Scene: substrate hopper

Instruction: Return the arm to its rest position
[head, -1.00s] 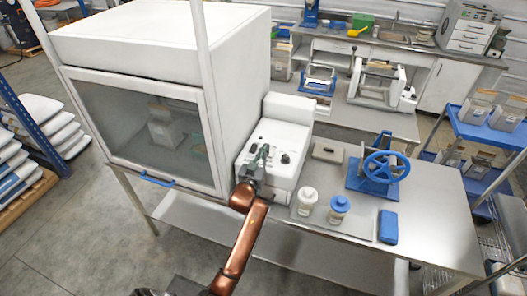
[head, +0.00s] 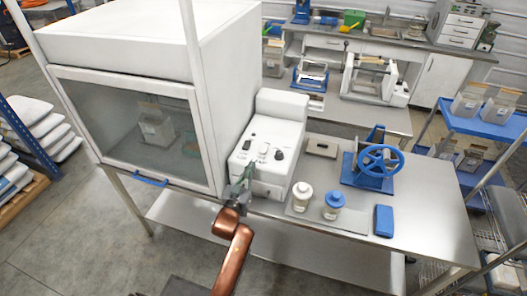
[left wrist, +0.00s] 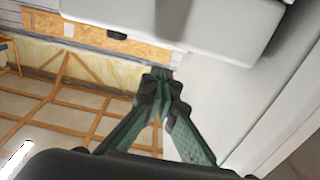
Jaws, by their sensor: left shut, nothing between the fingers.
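My left gripper (head: 243,179) is in front of the white control box (head: 268,150), at the front edge of the steel table. Its green-sided fingers are shut with nothing between them. The copper-coloured arm reaches up to it from the bottom of the head view. In the left wrist view the fingertips (left wrist: 160,73) are together, with pale housing above and to the right and wall framing at the left. My right gripper is not in view.
A glass-fronted cabinet (head: 145,75) with a blue handle (head: 150,180) stands left of the gripper. A white-lidded jar (head: 302,196), a blue-lidded jar (head: 334,204), a blue block (head: 384,221) and a blue handwheel press (head: 379,163) stand to the right. Open floor lies in front.

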